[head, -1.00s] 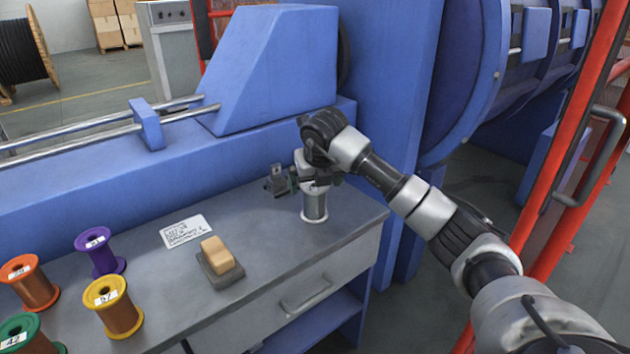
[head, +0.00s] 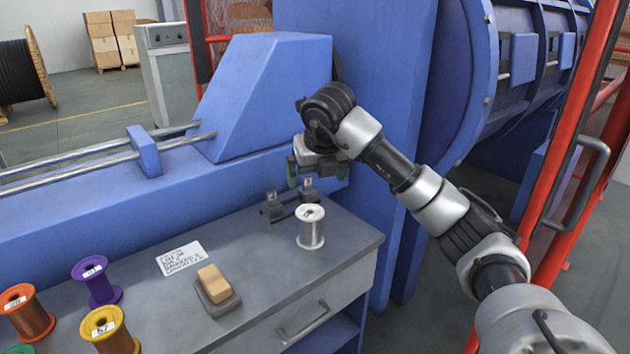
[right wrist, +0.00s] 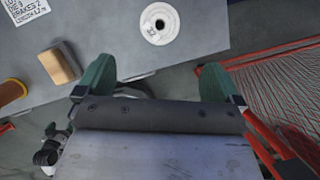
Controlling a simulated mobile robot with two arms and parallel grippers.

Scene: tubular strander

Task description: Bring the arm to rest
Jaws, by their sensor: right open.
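My right gripper (head: 318,173) is above the back right of the workbench in the head view, its green fingers spread apart and nothing between them. A silver-white spool (head: 311,230) stands upright on the bench below it, apart from the fingers. In the right wrist view the open fingers (right wrist: 155,80) show in the middle, and the spool (right wrist: 160,24) is seen from above beyond them. My left gripper is not in view.
The bench (head: 260,255) also holds a dark fixture (head: 287,207), a label card (head: 181,259), a tan block on a dark base (head: 214,285) and several coloured spools at left. Blue machinery (head: 265,95) stands behind; a red guard frame (head: 565,165) is at right.

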